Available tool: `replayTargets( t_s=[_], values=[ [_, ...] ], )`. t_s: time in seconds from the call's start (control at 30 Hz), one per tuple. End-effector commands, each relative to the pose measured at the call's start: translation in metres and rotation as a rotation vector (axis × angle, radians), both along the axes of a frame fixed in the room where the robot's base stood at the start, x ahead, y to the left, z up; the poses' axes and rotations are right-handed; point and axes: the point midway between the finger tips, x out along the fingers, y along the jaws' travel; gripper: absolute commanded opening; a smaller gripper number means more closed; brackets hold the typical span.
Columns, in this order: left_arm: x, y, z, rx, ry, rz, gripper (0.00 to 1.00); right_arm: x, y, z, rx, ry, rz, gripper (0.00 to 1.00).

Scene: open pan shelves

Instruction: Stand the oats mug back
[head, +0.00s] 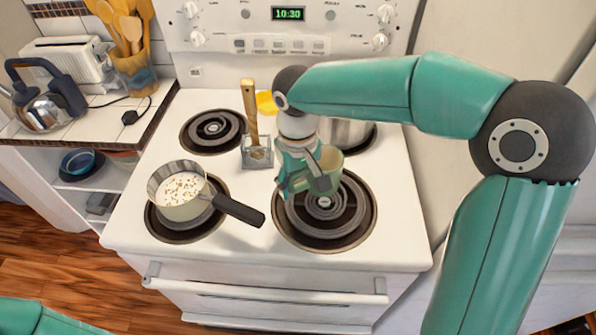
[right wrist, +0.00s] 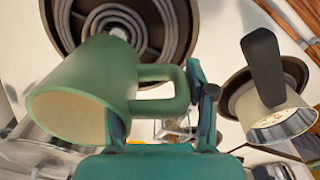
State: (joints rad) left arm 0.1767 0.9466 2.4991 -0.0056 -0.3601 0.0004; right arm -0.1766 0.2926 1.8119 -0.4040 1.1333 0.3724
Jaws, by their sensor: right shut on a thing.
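A green mug (head: 329,162) with a cream inside hangs in my right gripper (head: 308,182) above the front right burner (head: 345,218). The right wrist view shows the mug (right wrist: 85,90) large, its mouth toward the lower left and its visible inside bare. My right gripper (right wrist: 160,112) is shut on its handle, one finger on each side. The mug looks roughly upright in the head view; its exact tilt is hard to tell. A saucepan (head: 178,205) with white liquid and brown flecks sits on the front left burner. My left gripper is out of view.
A glass holder (head: 257,155) with a wooden-handled tool stands mid-stove. A steel pot (head: 345,133) sits on the back right burner, partly behind my arm. The saucepan's black handle (head: 240,210) points toward the stove's middle. A kettle (head: 45,100) and toaster (head: 65,62) stand on the left counter.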

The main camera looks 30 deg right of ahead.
Motion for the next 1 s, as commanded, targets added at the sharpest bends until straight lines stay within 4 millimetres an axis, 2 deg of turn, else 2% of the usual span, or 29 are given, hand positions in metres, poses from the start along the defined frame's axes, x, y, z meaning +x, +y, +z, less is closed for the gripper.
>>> replayTargets(
  t_s=[0.27, 0.47, 1.0],
  values=[
    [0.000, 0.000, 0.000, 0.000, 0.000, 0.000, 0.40, -0.003, -0.007, 0.000, -0.002, -0.001, -0.019, 0.00],
    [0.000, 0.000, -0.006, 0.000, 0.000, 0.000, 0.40, -0.003, -0.008, -0.007, -0.002, 0.000, -0.020, 0.00],
    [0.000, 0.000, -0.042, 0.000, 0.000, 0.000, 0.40, -0.003, -0.006, -0.051, -0.002, 0.000, -0.016, 0.00]
  ],
)
